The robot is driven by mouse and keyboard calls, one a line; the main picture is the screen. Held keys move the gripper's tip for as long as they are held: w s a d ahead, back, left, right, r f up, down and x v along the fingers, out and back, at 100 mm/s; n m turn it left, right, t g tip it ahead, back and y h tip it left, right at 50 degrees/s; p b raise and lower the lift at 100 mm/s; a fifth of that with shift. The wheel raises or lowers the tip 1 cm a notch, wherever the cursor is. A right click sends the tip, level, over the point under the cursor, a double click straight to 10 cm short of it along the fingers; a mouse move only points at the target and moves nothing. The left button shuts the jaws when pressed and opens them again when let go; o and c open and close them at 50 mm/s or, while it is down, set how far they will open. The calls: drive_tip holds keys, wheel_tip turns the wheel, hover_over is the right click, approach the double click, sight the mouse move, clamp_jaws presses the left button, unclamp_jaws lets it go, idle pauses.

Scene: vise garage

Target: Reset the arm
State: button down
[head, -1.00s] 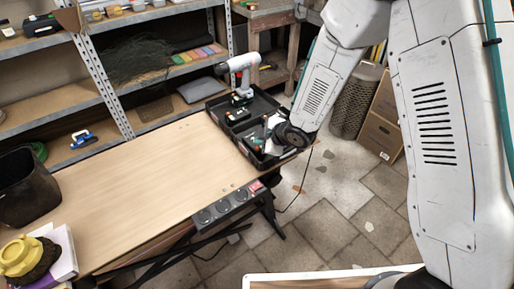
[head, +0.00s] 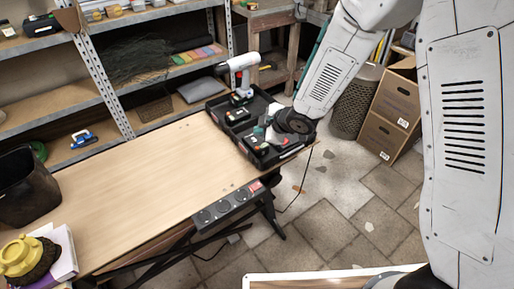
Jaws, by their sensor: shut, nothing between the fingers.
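My arm comes down from the upper right of the head view, and its white forearm ends in a dark round part above the black tool tray. My gripper (head: 284,127) is at this end, over the tray's right side. It is shut and empty; its fingers are hard to make out against the dark tray. The tray (head: 283,157) sits at the right end of the wooden workbench (head: 130,185). A white-and-black cordless drill (head: 240,75) stands upright in its back part. Smaller tools in the tray are partly hidden.
A power strip (head: 225,207) with a red switch is on the bench's front edge. A black bin (head: 25,190) and a yellow object (head: 22,258) stand at the left. Metal shelves (head: 110,85) are behind. Cardboard boxes (head: 390,115) and a mesh basket (head: 352,105) stand at right. The bench middle is clear.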

idle(0.3)
drive_tip(key=s+d+f+m+g+h, duration=0.1)
drive_tip(key=s+d+f+m+h, duration=0.15)
drive_tip(key=d+h, duration=0.2)
drive_tip(key=s+d+r+m+g+h, duration=0.1)
drive_tip(key=s+d+r+m+h, duration=0.1)
drive_tip(key=s+d+r+m, duration=0.3)
drive_tip(key=s+d+r+m+g+h, duration=0.2)
drive_tip(key=s+d+r, duration=0.1)
drive_tip(key=d, duration=0.4)
drive_tip(key=s+d+r+m+y, duration=0.1)
drive_tip(key=s+d+r+m, duration=0.3)
drive_tip(key=s+r, duration=0.5)
drive_tip(key=s+d+r+m+g+y, duration=0.1)
drive_tip(key=s+d+r+m, duration=0.2)
drive_tip(key=s+r, duration=0.7)
drive_tip(key=s+m, duration=0.1)
drive_tip(key=s, duration=0.3)
drive_tip(key=shift+s+d+r+m, duration=0.3)
drive_tip(key=shift+s+d+m, duration=0.05)
drive_tip(key=shift+d, duration=0.05)
